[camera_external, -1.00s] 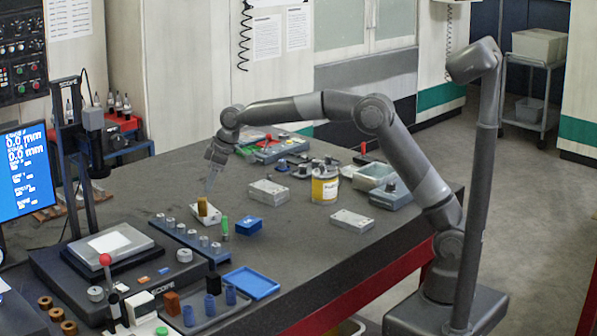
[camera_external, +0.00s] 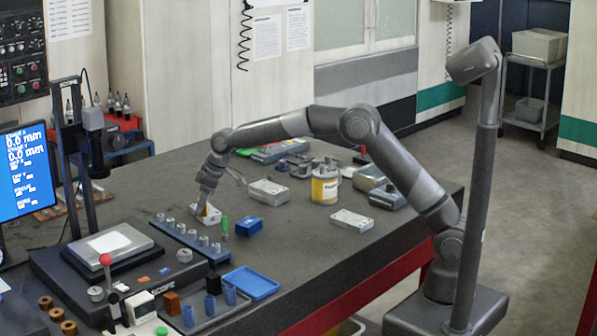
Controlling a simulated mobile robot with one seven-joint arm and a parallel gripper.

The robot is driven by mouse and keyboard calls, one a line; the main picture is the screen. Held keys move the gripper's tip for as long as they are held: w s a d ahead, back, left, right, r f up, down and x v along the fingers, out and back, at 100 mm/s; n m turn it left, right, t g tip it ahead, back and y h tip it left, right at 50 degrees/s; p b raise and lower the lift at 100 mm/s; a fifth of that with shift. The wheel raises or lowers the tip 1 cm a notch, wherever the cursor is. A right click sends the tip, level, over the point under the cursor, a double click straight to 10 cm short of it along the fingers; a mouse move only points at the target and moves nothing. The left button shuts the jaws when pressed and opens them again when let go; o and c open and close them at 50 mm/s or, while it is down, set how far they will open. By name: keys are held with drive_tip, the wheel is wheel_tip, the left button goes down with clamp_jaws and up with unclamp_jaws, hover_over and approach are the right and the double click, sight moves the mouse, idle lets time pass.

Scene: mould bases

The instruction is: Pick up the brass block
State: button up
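The brass block (camera_external: 212,208) is mostly hidden behind my gripper; only a small tan-brown patch shows. It is at a pale mould base (camera_external: 213,219) on the left part of the grey bench. My gripper (camera_external: 203,208) points down at the block from above, its tips level with it. Whether the fingers touch or close on the block cannot be told at this size.
A rail of metal cylinders (camera_external: 190,238) runs in front. Pale blocks (camera_external: 268,192) and a yellow-banded tin (camera_external: 325,186) stand further right on the bench (camera_external: 310,240).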

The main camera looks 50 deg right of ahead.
clamp_jaws()
drive_tip(key=shift+r, duration=0.1)
idle(0.3)
drive_tip(key=shift+r, duration=0.5)
drive_tip(key=r, duration=0.1)
drive_tip(key=d+r, duration=0.1)
drive_tip(key=r, duration=0.2)
drive_tip(key=shift+d, duration=0.3)
drive_tip(key=s+d+r, duration=0.1)
drive_tip(key=d+r, duration=0.5)
drive_tip(key=d, duration=0.7)
hover_over(211, 212)
wheel_tip(211, 212, down, 7)
drive_tip(key=shift+f, duration=1.9)
